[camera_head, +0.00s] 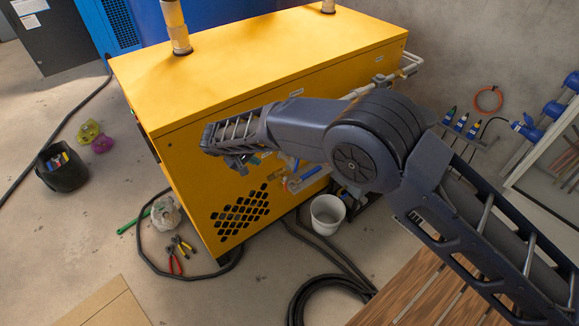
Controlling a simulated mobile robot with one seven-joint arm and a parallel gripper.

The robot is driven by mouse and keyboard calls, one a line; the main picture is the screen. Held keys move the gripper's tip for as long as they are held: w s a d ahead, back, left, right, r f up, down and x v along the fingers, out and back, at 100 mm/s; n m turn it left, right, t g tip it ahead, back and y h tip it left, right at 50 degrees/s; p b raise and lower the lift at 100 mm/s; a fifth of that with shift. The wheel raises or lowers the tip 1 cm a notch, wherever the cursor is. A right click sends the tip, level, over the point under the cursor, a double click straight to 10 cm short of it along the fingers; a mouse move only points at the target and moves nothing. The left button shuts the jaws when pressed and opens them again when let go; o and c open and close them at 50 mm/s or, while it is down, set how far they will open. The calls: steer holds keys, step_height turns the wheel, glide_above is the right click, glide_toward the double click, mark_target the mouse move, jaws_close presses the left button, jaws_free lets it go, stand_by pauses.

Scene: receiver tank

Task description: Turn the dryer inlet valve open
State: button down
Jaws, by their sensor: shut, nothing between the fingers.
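The yellow cabinet (180,160) fills the middle of the view. Pipework with a blue lever handle (308,174) shows at its front face, just below my arm. I cannot tell for sure that this is the dryer inlet valve, or whether it is open. My arm reaches from the lower right across the cabinet's front. My gripper (238,166) is small and partly hidden below the arm's far end, left of the blue handle. It appears shut and empty, apart from the handle. My arm hides part of the pipework.
A white bucket (327,212) and black hoses (325,290) lie below the pipework. Pliers (176,255), a green tool (133,222) and a black bucket (62,170) are on the floor at left. A slatted wooden surface (410,290) is at the lower right.

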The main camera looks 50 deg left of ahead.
steer(key=w+d+f+t, duration=0.2)
steer(key=w+f, duration=0.1)
glide_toward(295, 167)
step_height(295, 167, down, 4)
steer(key=w, duration=0.3)
steer(key=shift+a+f+n, duration=0.1)
steer(key=shift+a+n, duration=0.1)
steer(key=shift+n, duration=0.1)
steer(key=shift+w+f, duration=0.2)
steer(key=shift+w, duration=0.5)
steer(key=shift+w+f+t, duration=0.25)
steer(key=shift+f+t, duration=0.15)
steer(key=shift+t, duration=0.3)
steer(key=shift+w+f, duration=0.25)
steer(key=shift+w, duration=0.2)
steer(key=shift+r, duration=0.1)
